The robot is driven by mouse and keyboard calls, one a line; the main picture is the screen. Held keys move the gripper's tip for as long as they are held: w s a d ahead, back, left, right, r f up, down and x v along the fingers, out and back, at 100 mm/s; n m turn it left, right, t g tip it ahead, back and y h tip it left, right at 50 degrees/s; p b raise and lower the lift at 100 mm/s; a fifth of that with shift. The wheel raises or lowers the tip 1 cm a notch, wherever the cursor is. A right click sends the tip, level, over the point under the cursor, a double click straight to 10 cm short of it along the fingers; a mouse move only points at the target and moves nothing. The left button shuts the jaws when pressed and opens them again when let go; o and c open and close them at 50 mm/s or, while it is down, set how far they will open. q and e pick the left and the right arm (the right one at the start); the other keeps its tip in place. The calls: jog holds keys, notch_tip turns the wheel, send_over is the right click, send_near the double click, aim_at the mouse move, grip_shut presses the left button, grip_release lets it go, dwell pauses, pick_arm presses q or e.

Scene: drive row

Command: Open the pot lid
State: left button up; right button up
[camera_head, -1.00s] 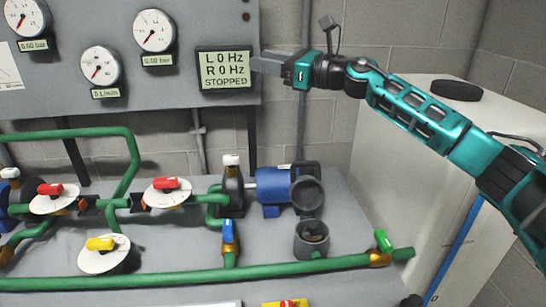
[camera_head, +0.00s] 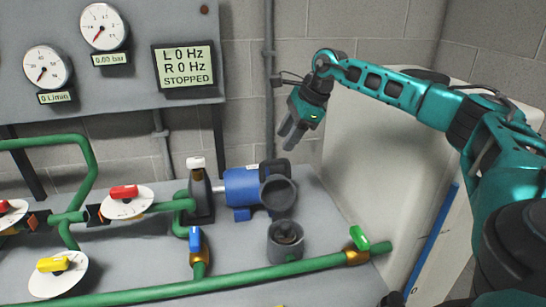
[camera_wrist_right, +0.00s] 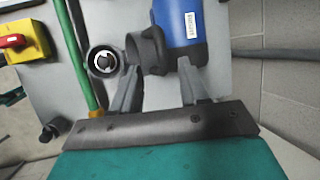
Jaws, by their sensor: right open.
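A small grey pot (camera_head: 285,240) stands upright on the bench behind the green pipe. Its top looks open, with a dark inside showing; the right wrist view also shows the round pot (camera_wrist_right: 104,61). A dark round part (camera_head: 278,193) sits tilted at the right end of the blue motor (camera_head: 242,187); I cannot tell whether it is a lid. My right gripper (camera_head: 291,138) is open and empty, pointing down, above and behind the pot and apart from it. In the right wrist view its fingers (camera_wrist_right: 160,82) lie over the motor end. My left gripper is not in view.
A green pipe (camera_head: 230,277) with a green-handled valve (camera_head: 359,238) runs along the front. A blue-handled valve (camera_head: 197,245) stands left of the pot. A white cabinet (camera_head: 375,150) is at right, with a dark disc (camera_head: 425,75) on top, partly hidden by my arm.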

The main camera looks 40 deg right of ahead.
aim_at(275, 162)
jog(key=x, duration=0.7)
jog(key=shift+w+a+f, duration=0.1)
jog(key=shift+w+f, duration=0.05)
jog(key=shift+f, duration=0.1)
jog(key=shift+c, duration=0.2)
grip_shut()
